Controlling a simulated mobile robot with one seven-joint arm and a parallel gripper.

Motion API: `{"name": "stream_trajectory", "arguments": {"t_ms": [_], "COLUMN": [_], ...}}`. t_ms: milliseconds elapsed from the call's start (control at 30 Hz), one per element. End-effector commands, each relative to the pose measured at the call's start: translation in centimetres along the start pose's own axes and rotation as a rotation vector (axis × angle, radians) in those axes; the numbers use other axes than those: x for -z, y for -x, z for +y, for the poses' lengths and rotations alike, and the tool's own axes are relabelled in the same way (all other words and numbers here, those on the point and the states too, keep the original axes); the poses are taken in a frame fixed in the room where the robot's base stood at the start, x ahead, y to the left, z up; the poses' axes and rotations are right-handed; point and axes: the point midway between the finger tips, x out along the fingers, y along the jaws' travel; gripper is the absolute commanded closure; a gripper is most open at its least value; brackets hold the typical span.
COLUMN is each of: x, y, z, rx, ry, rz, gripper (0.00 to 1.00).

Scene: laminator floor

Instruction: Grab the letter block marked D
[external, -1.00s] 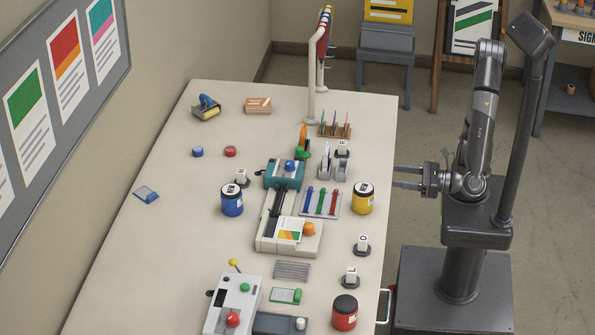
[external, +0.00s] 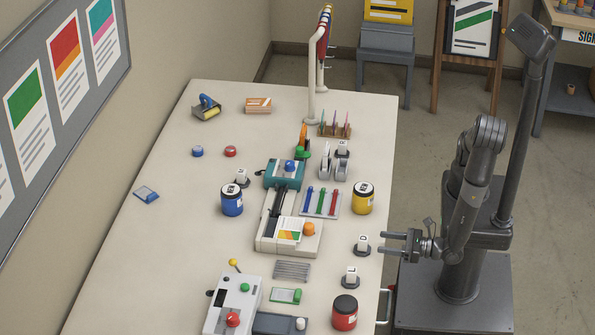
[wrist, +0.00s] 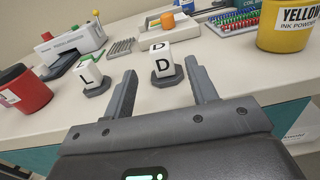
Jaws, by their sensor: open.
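The white letter block marked D (wrist: 162,62) sits on a small dark base on the table, ahead of my gripper and between its finger lines in the wrist view. It also shows in the external view (external: 362,241) near the table's right edge. My gripper (wrist: 162,88) is open and empty, with the block just beyond its fingertips. In the external view my gripper (external: 382,243) is level with the block, just to its right at the table edge. A block marked L (wrist: 89,74) stands on a similar base to the left.
A yellow ink powder jar (wrist: 286,28) stands to the right and a red jar (wrist: 22,88) to the left in the wrist view. A laminating machine (external: 290,236) lies beyond the D block. Other letter blocks stand farther off, one by the blue jar (external: 232,201).

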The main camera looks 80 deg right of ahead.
Motion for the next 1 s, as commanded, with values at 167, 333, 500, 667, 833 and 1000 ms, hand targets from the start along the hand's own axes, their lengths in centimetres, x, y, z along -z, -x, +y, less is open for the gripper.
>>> {"name": "stream_trajectory", "arguments": {"t_ms": [167, 333, 500, 667, 833, 1000], "x": [0.0, -0.1, -0.1, 0.0, 0.0, 0.0], "y": [-3.0, -4.4, -5.6, -8.1, -9.6, -9.6], "z": [-0.1, 0.0, -0.1, -0.1, 0.0, 0.0], "rx": [0.003, 0.002, 0.003, 0.004, 0.001, 0.0], "ry": [0.0, 0.0, 0.0, 0.0, 0.001, 0.001], "rz": [0.0, 0.0, 0.0, 0.0, 0.001, 0.001], "gripper": [0.47, 0.47, 0.47, 0.47, 0.47, 0.47]}}
